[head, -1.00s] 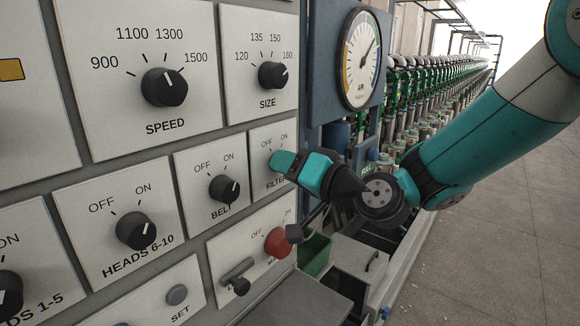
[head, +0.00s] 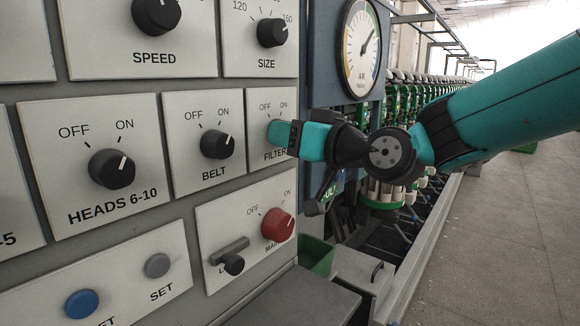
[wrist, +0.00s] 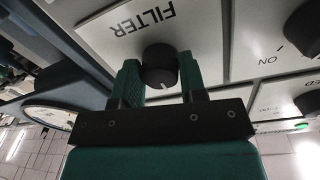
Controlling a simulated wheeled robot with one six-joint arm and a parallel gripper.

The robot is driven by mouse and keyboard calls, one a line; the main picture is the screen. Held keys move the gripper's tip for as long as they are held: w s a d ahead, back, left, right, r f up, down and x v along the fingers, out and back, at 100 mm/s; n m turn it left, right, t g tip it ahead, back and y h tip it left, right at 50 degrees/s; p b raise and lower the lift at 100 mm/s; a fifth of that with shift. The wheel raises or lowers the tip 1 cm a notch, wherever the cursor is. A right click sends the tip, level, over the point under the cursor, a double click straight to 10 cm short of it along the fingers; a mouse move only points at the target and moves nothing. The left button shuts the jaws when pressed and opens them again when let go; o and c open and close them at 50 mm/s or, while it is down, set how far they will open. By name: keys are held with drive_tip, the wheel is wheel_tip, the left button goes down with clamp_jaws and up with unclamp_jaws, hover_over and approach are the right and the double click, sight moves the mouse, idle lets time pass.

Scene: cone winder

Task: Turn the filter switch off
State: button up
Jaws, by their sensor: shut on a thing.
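The filter switch is a round black knob (wrist: 160,66) on a pale plate under the upside-down word FILTER in the wrist view. My gripper (wrist: 160,72) has a green finger on each side of this knob and is shut on it. In the head view the filter plate (head: 263,106) carries OFF and ON marks. My gripper (head: 280,133) covers the knob there.
The belt knob (head: 217,144) is just left of the filter plate, with its pointer toward ON. A gauge (head: 360,47) is above right. Open floor lies at the right.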

drive_tip(key=n+b, duration=0.6)
drive_tip(key=b, duration=0.3)
drive_tip(key=shift+f, duration=0.15)
drive_tip(key=o, duration=0.9)
drive_tip(key=shift+d, duration=0.1)
drive_tip(key=shift+b+v, duration=2)
drive_tip(key=shift+v, duration=6.7)
